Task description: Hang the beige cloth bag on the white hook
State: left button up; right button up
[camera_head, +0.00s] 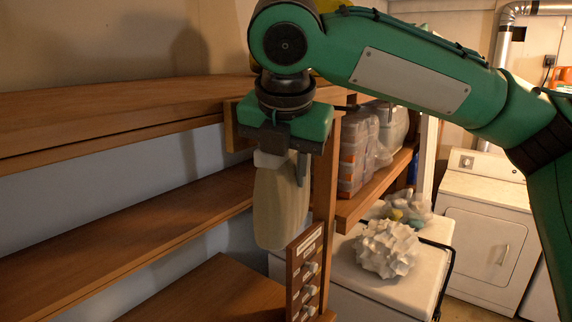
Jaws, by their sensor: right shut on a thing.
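My right gripper (284,160) comes in from the upper right and points down in front of the wooden shelving. It is shut on the beige cloth bag (279,210), which hangs below the fingers, roughly upright. The bag's lower end is beside the upper left of a small wooden panel (293,278). The panel carries several small pale knobs or hooks, one of them a whitish one (312,267) near the top. I cannot tell for sure which is the white hook. Whether the bag touches the panel is unclear. My left gripper is not in view.
Wooden shelves (130,220) fill the left side, mostly empty. A wooden post stands just right of the bag. Clear plastic boxes (355,150) sit on a shelf behind. A crumpled white object (386,249) lies on a white surface at right. A white dryer (488,225) stands further back.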

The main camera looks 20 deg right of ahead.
jog(key=o, duration=1.2)
